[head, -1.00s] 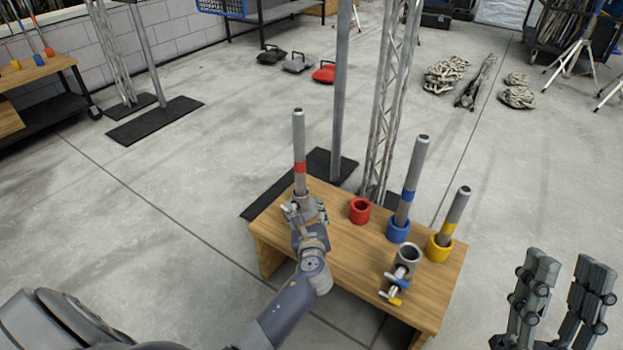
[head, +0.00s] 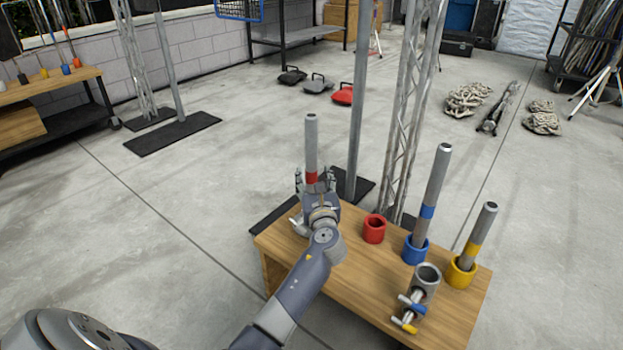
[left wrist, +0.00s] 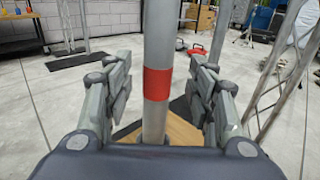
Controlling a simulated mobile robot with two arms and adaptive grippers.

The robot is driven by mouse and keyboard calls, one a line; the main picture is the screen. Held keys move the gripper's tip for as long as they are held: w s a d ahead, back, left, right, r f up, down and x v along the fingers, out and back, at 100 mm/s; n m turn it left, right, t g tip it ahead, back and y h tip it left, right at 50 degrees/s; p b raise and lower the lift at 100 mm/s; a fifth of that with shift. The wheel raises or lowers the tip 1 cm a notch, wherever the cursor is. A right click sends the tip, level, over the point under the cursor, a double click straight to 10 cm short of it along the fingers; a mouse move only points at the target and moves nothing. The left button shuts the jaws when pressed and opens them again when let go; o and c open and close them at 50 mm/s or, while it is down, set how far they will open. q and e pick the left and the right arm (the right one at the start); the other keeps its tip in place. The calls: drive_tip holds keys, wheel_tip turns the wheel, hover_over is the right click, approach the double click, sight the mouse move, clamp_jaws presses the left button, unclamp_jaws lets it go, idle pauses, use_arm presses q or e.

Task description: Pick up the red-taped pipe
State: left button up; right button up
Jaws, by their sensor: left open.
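The red-taped pipe (head: 311,145) stands upright at the left part of the wooden table (head: 345,262); its lower end is hidden behind my gripper in the head view. My left gripper (head: 311,182) is open at the height of the red tape, with one finger on each side of the pipe. In the left wrist view, the pipe (left wrist: 161,40) with its red band (left wrist: 157,84) runs vertically between the two open fingers (left wrist: 160,92), with a visible gap on both sides. My right gripper is out of the head view now.
On the table stand an empty red cup (head: 374,229), a blue-taped pipe (head: 433,185) in a blue cup (head: 415,250), a yellow-taped pipe (head: 481,232) in a yellow cup (head: 460,272) and a grey clamp holder (head: 426,279). A metal truss (head: 406,110) and a post (head: 357,110) rise behind.

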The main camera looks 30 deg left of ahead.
sight(312, 174)
use_arm(q)
drive_tip(key=shift+b+x, duration=0.75)
drive_tip(key=shift+x, duration=1.1)
drive_tip(key=shift+s+a, duration=0.1)
drive_tip(key=shift+c, duration=0.2)
clamp_jaws()
